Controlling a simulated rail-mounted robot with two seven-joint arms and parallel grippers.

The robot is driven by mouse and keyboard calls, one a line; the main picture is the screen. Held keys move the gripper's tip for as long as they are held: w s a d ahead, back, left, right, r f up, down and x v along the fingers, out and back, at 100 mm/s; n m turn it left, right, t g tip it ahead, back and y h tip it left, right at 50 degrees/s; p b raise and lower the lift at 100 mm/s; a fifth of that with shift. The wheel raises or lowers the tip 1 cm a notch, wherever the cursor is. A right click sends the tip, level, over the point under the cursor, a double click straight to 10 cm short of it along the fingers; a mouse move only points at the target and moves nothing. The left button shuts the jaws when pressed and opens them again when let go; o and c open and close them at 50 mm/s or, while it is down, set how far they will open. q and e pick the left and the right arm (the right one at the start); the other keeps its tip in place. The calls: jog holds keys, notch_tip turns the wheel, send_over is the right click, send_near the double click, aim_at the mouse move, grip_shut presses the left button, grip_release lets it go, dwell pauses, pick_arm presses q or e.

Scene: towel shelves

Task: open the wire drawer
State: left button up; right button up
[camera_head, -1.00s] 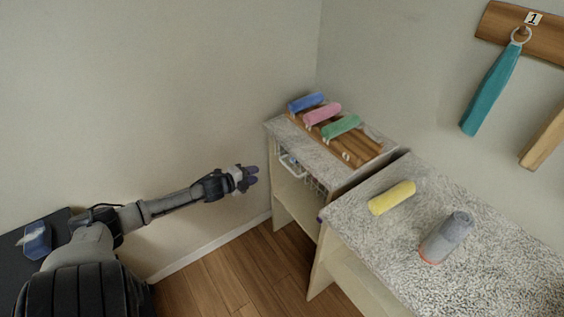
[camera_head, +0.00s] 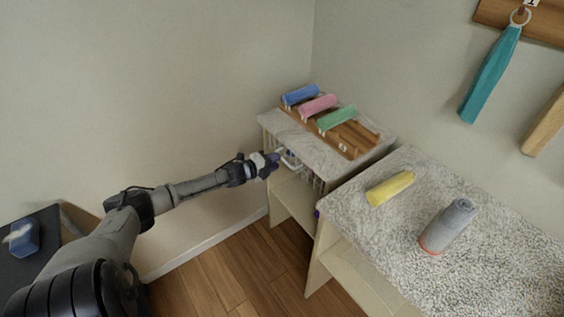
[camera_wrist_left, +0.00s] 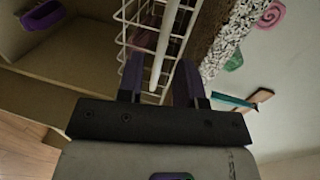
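The white wire drawer (camera_head: 313,181) sits under the granite top of the far shelf unit, and its front is partly hidden by my left gripper. In the left wrist view the wire basket (camera_wrist_left: 124,34) shows at the top, with a thick white handle bar (camera_wrist_left: 166,48) in front of it. My left gripper (camera_head: 275,160) is at the drawer front. In the wrist view its two purple fingers (camera_wrist_left: 159,82) stand apart, one on each side of the handle bar, with gaps visible. I cannot tell whether either finger touches the bar. My right gripper is not in view.
Blue, pink and green rolled towels lie on a wooden rack (camera_head: 357,139) on the far unit. The nearer granite counter (camera_head: 500,260) holds a yellow roll (camera_head: 390,188) and a grey bottle (camera_head: 448,226). A teal towel (camera_head: 491,75) hangs on the wall. The floor before the units is clear.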

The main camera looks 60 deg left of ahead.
pick_arm(q)
jog(key=shift+b+x, duration=0.5)
jog(key=shift+x, duration=1.45)
grip_shut()
